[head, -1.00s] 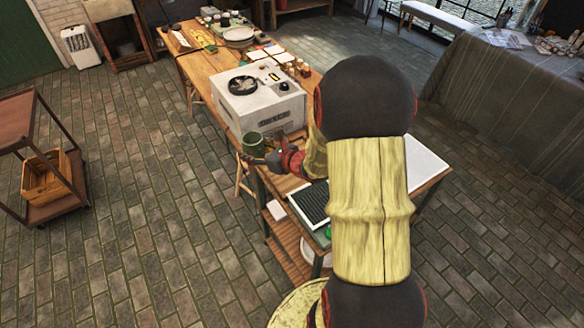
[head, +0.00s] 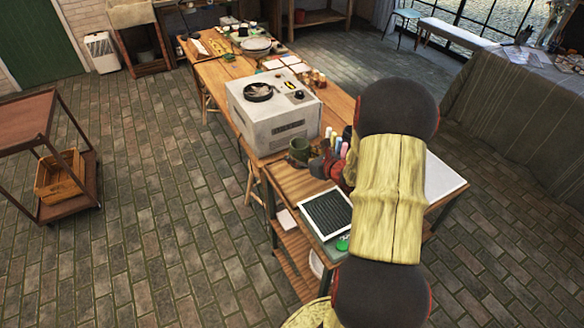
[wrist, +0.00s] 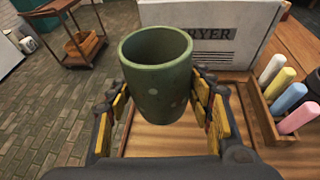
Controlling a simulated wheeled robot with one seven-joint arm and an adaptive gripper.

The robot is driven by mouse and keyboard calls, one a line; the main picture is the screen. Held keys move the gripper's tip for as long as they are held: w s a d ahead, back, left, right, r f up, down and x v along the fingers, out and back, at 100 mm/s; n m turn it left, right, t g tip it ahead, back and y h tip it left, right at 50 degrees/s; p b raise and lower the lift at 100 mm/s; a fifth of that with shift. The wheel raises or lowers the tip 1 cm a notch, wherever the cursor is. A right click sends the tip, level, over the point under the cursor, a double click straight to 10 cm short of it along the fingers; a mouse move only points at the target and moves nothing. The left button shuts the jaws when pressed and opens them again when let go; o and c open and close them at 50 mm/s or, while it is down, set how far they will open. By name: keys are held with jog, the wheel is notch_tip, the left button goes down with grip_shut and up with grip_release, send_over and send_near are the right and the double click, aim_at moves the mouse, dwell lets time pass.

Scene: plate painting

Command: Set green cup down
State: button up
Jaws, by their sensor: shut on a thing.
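The green cup (wrist: 157,85) is upright between the yellow-padded fingers of my gripper (wrist: 160,105) in the wrist view. It is dark green with pale spots, and its open mouth looks empty. My gripper is shut on the cup's sides. In the head view the green cup (head: 299,149) shows at the near side of the white dryer, over the wooden table (head: 288,180). My gripper (head: 313,158) is partly hidden there by my arm. I cannot tell whether the cup's base touches the table.
The white dryer (head: 270,115) stands just behind the cup. A wooden holder with several coloured sticks (wrist: 276,92) is to the cup's right. A dark ribbed tray (head: 326,212) lies nearer on the table. Bare wood shows between the dryer and this tray.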

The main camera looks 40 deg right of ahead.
jog(key=w+f+b, duration=0.1)
jog(key=w+f, duration=0.1)
jog(key=w+d+f+b, duration=0.1)
jog(key=w+f, duration=0.2)
jog(key=shift+w+f, duration=0.2)
jog(key=shift+f, duration=0.1)
jog(key=shift+w+f, duration=0.15)
jog(key=shift+f, duration=0.1)
jog(key=f+b, duration=0.1)
jog(key=f, duration=0.2)
jog(key=shift+w+d+f+b, duration=0.15)
jog(key=shift+w+f+b, duration=0.05)
jog(key=shift+b, duration=0.15)
jog(key=o, duration=1.6)
jog(key=shift+f, duration=0.15)
